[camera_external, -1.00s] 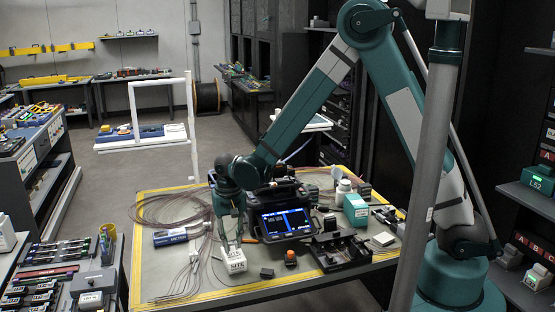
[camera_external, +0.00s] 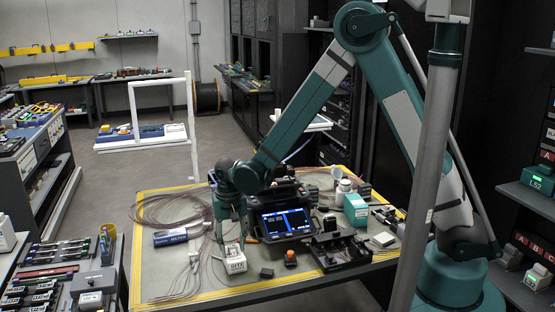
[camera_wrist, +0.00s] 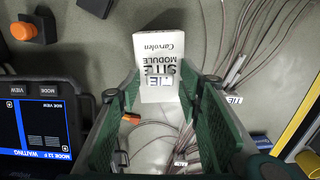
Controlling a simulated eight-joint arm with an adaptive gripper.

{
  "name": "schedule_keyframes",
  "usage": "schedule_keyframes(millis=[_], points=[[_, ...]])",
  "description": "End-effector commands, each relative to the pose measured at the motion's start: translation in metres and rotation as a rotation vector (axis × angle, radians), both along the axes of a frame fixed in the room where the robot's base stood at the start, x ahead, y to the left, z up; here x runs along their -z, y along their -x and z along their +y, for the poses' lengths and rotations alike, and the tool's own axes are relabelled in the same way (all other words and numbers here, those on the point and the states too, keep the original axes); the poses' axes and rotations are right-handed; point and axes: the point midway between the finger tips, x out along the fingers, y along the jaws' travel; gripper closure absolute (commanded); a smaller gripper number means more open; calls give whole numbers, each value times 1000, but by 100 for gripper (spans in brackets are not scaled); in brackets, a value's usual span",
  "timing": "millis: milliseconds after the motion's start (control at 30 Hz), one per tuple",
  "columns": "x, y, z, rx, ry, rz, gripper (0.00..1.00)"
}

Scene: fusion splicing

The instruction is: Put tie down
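My gripper (camera_external: 231,238) is open above the front middle of the bench. In the wrist view its two green-padded fingers (camera_wrist: 160,95) stand well apart, with no object clasped between them. A small white label reading TIE (camera_wrist: 166,82) lies against the lower printed part of a white box (camera_wrist: 158,48), between and beyond the fingertips. The box also shows below my gripper in the external view (camera_external: 236,262). I cannot make out the body of the tie or whether it rests on the box. A second TIE label (camera_wrist: 232,99) lies among thin cables.
A splicer with a lit screen (camera_external: 284,222) stands close right of my gripper. A dark block (camera_external: 266,273) and an orange-capped item (camera_external: 290,258) lie right of the box.

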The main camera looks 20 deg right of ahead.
Motion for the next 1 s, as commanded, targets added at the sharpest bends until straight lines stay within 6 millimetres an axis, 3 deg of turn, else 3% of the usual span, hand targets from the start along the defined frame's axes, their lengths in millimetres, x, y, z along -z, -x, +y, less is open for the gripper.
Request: schedule_keyframes(millis=[267, 467, 1000], points=[[-3, 0, 0, 0, 0, 0, 64], [-16, 0, 0, 0, 0, 0, 64], [-91, 0, 0, 0, 0, 0, 64]])
